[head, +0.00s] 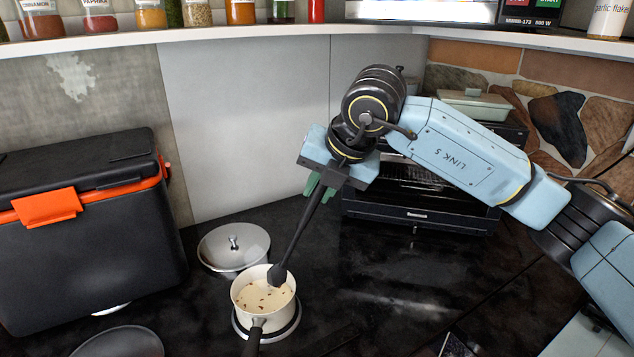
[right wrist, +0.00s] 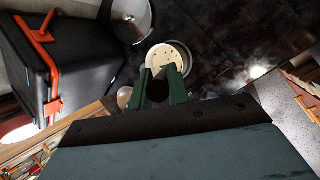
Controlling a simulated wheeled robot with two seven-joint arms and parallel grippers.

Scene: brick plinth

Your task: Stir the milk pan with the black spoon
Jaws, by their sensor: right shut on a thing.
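The white milk pan (head: 238,297) holds a creamy liquid with dark flecks and stands on a round pale-rimmed base. Its dark handle points toward me. My right gripper (head: 317,187) is above and to the right of the pan, shut on the black spoon (head: 298,236). The spoon slants down to the left, and its dark head is at the far right part of the pan's opening, seemingly at the liquid. In the right wrist view the green fingers (right wrist: 161,88) close around the dark spoon, with the pan (right wrist: 183,74) just beyond. My left gripper is not in view.
A silver lid (head: 222,248) lies behind the pan. A black cooler with an orange latch (head: 48,206) stands left. A dark round pan (head: 118,343) is at the front left. A black oven (head: 420,212) stands behind my right arm. A jar shelf (head: 130,38) spans above.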

